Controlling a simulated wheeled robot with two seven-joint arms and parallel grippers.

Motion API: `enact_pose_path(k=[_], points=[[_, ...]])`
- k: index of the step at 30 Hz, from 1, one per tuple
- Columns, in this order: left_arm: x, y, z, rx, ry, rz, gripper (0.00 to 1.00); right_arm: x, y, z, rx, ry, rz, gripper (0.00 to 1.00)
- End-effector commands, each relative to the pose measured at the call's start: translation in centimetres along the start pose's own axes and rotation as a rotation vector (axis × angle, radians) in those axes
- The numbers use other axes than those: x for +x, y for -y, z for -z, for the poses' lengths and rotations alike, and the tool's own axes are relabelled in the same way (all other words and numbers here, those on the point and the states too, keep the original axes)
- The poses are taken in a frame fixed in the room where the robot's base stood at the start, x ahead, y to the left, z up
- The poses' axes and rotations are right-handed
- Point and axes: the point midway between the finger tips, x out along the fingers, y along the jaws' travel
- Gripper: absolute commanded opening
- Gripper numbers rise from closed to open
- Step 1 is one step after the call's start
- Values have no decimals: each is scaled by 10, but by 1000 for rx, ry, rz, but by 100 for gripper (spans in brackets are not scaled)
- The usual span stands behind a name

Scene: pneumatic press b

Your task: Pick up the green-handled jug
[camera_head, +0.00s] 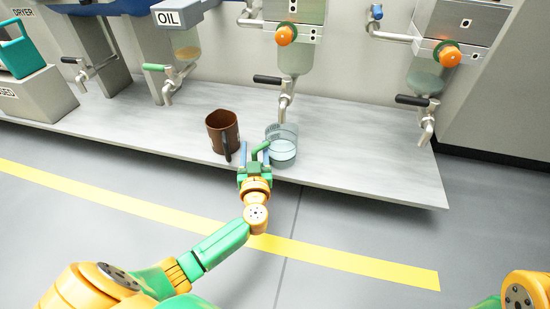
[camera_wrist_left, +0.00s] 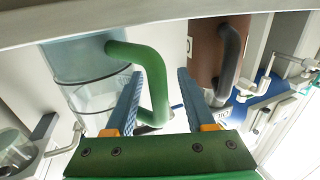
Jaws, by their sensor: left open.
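The green-handled jug (camera_head: 282,150) is clear and stands on the grey shelf below a tap. Its green handle (camera_head: 261,148) faces my left gripper (camera_head: 254,157). My left gripper is open, at the jug's front left. In the left wrist view the clear jug body (camera_wrist_left: 85,70) is at the upper left. Its green handle (camera_wrist_left: 152,62) reaches between the two blue fingers of the gripper (camera_wrist_left: 159,75). The fingers stand apart on either side of the handle, and I cannot tell whether either touches it. My right gripper is out of view.
A brown jug with a dark handle (camera_head: 221,132) stands just left of the clear jug; it also shows in the left wrist view (camera_wrist_left: 207,60). Taps (camera_head: 285,95) hang above the shelf (camera_head: 370,165). The shelf's right part is clear. An OIL dispenser (camera_head: 170,18) is at the back.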

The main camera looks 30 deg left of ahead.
Motion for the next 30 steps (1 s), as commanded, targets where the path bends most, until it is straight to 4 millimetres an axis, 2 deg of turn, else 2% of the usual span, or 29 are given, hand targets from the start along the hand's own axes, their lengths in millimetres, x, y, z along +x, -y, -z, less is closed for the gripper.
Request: enact_pose_path(k=[4, 10, 30], points=[[0, 0, 1, 0, 1, 0, 55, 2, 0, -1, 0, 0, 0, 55], [0, 0, 1, 0, 1, 1, 1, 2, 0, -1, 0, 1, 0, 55], [-1, 0, 1, 0, 1, 1, 0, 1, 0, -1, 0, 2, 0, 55]])
